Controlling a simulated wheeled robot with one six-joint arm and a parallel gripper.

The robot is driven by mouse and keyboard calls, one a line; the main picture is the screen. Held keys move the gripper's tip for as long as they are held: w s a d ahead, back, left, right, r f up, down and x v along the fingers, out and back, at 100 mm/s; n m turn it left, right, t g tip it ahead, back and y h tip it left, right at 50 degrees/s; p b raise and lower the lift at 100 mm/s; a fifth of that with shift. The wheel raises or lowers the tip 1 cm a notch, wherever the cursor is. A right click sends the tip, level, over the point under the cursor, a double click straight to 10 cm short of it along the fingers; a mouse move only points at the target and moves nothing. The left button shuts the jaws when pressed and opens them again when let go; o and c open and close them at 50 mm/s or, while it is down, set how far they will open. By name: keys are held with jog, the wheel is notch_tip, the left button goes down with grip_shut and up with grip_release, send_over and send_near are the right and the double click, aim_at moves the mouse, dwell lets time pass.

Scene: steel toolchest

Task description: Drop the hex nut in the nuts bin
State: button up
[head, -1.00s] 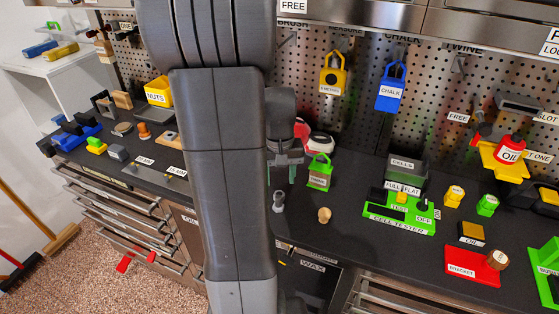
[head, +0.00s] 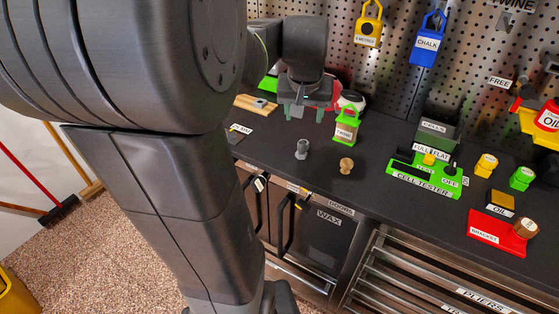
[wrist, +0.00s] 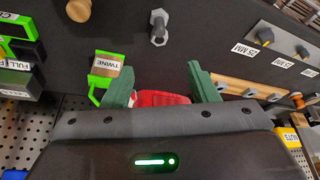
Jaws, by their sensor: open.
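A small grey hex-shaped metal piece (head: 302,149), which looks like the hex nut on a short stem, stands on the dark worktop. It also shows in the wrist view (wrist: 158,27), ahead of my fingertips. My gripper (head: 304,112) is open, with green fingers, behind the piece and apart from it.
A green twine holder (head: 347,125) stands just right of my gripper, close to one finger in the wrist view. A brown knob (head: 346,166) stands right of the hex piece. A green cell tester (head: 425,181) and a red bracket plate (head: 497,232) are farther right.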

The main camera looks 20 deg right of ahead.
aim_at(304, 140)
jog(key=x, duration=1.4)
jog(key=shift+d+r, duration=0.1)
jog(key=shift+d, duration=0.05)
grip_shut()
